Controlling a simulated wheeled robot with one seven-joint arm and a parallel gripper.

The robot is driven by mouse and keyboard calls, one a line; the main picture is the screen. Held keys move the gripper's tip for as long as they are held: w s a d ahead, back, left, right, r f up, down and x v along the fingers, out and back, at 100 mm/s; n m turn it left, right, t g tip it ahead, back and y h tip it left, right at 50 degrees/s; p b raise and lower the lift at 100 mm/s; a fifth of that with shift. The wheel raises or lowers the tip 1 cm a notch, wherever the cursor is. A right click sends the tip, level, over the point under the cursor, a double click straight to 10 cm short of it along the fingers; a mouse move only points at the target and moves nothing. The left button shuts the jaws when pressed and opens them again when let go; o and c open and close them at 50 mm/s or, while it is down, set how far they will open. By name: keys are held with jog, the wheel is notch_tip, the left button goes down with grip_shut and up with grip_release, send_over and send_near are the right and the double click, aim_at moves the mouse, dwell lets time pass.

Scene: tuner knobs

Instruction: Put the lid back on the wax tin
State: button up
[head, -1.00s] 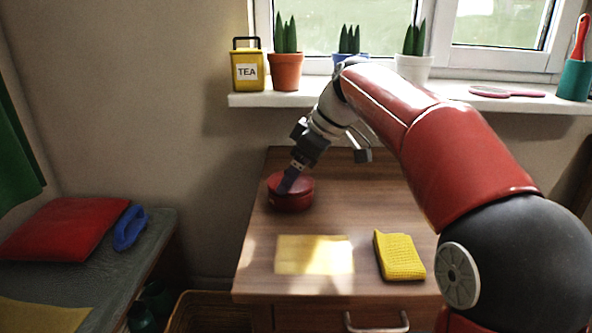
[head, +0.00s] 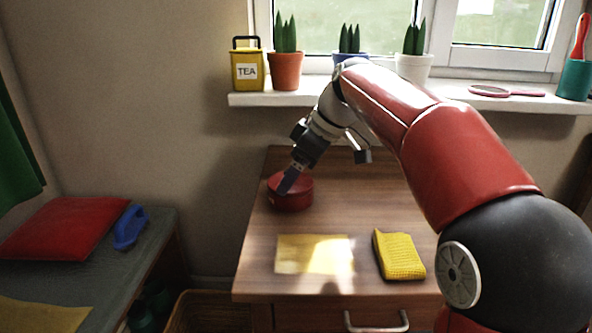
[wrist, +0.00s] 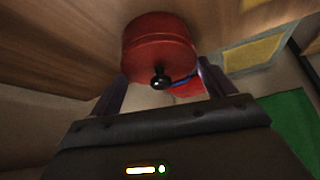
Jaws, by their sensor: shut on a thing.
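The round red wax tin (head: 295,203) stands on the wooden desk near its back left. The red lid (head: 302,182) sits on top of it and looks level. In the wrist view the lid (wrist: 143,66) shows a small black knob (wrist: 160,78), and the tin body (wrist: 155,24) lies beyond it. My gripper (head: 285,186) comes down from above with its fingers on either side of the lid, shut on it. Whether the lid is fully seated all round I cannot tell.
A yellow cloth (head: 398,256) lies at the desk's front right, beside a flat pale yellow patch (head: 305,254). The windowsill (head: 335,96) behind holds a tea tin (head: 247,70) and potted plants. The desk right of the tin is clear.

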dwell(0.8)
jog(key=o, duration=0.9)
jog(key=shift+r+p, duration=3.3)
jog(key=shift+r, duration=0.2)
jog(key=shift+c, duration=0.2)
grip_shut()
jog(key=shift+f, duration=0.25)
